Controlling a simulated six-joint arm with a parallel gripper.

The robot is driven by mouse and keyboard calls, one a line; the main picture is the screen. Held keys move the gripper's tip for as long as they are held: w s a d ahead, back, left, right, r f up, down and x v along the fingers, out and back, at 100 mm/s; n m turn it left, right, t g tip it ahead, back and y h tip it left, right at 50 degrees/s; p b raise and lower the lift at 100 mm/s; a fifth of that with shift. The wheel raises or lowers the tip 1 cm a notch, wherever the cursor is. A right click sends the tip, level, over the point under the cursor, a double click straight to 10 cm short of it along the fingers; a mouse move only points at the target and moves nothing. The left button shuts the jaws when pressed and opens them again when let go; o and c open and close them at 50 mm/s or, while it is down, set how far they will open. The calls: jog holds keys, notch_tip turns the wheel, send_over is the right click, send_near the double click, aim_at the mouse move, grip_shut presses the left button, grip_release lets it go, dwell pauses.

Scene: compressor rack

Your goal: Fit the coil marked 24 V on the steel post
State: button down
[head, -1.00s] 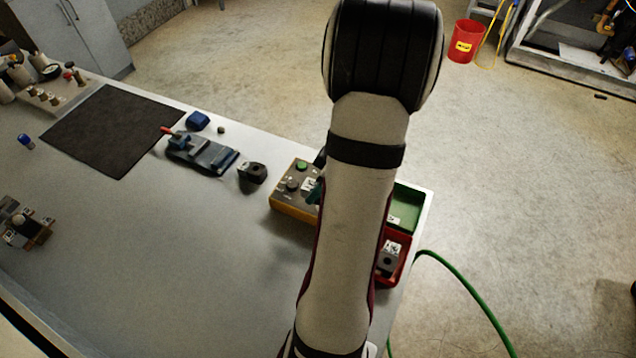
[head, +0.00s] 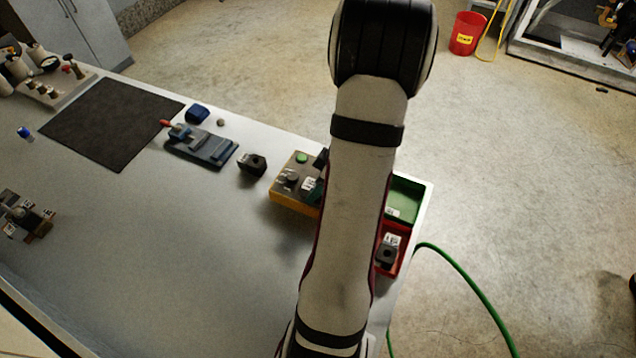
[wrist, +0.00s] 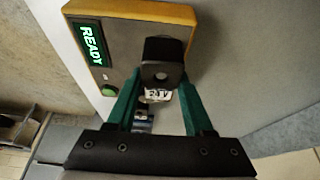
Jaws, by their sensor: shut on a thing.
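My gripper (wrist: 160,92) has two green fingers and is shut on a black coil (wrist: 163,52) with a round hole. Its small white label looks like 24 V in the wrist view, though it is hard to read. The coil is over the face of a grey box with a yellow edge (wrist: 140,8); I cannot tell whether it touches it. In the head view the arm hides most of the gripper and coil. I cannot make out the steel post for certain.
The box (wrist: 118,50) has a lit READY display (wrist: 91,43) and a green button (wrist: 109,89). A loose black coil (head: 252,164) and a blue fixture (head: 205,148) lie left of it. A red bin (head: 402,262) and a green bin (head: 405,197) stand right. The table's middle is clear.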

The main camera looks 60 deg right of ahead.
grip_release()
dwell(0.4)
jog(key=shift+r, duration=3.5)
